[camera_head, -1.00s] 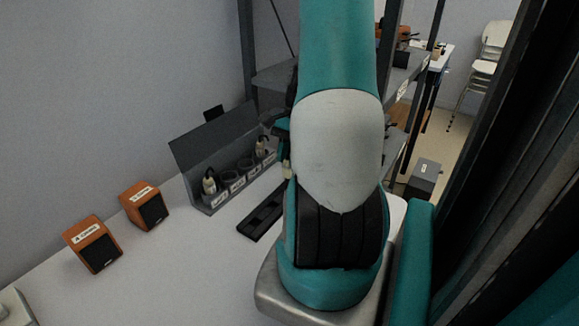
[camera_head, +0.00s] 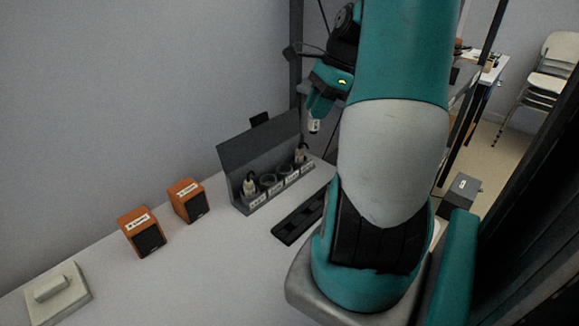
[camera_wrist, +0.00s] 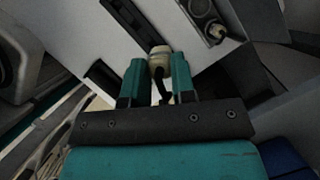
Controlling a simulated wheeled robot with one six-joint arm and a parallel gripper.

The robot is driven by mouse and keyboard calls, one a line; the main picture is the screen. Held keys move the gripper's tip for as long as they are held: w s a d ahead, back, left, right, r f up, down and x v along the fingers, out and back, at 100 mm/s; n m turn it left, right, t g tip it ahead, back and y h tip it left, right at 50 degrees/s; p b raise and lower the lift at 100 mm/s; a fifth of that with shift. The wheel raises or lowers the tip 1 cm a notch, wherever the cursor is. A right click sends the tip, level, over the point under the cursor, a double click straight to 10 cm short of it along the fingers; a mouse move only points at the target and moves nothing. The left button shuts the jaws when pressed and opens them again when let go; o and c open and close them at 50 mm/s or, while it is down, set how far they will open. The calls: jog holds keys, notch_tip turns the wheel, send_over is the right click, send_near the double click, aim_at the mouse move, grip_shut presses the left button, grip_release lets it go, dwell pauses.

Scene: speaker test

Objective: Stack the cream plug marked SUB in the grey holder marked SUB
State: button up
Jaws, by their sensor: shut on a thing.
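My gripper (camera_head: 316,112) is shut on a cream plug (camera_head: 313,126) and holds it in the air near the right end of the grey holder. In the wrist view the same plug (camera_wrist: 159,55) sits between the teal fingers, with a dark cable below it. The grey holder (camera_head: 262,145) has a tall back panel and a row of round cups with white labels, too small to read. One cream plug (camera_head: 250,186) stands in its leftmost cup and another (camera_head: 300,154) in its rightmost cup. The middle cups look empty.
A black slotted tray (camera_head: 298,222) lies in front of the holder. Two orange speakers (camera_head: 142,231) (camera_head: 188,200) stand to its left. A cream block on a base (camera_head: 50,293) is at the near left. The white table (camera_head: 200,275) is clear in front.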

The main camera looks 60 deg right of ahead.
jog(key=w+r+m+h+p, duration=0.25)
jog(key=w+m+h, duration=0.5)
jog(key=m, duration=0.85)
jog(key=shift+t+y, duration=0.3)
jog(key=shift+y, duration=0.55)
jog(key=f, duration=0.6)
jog(key=w+f, duration=0.1)
jog(key=f, duration=0.6)
jog(key=w+f, duration=0.1)
jog(key=f, duration=0.6)
jog(key=shift+d+f+b, duration=0.2)
jog(key=shift+d+b, duration=0.15)
jog(key=shift+f, duration=0.1)
jog(key=shift+f, duration=0.25)
jog(key=o, duration=0.6)
jog(key=shift+r, duration=0.1)
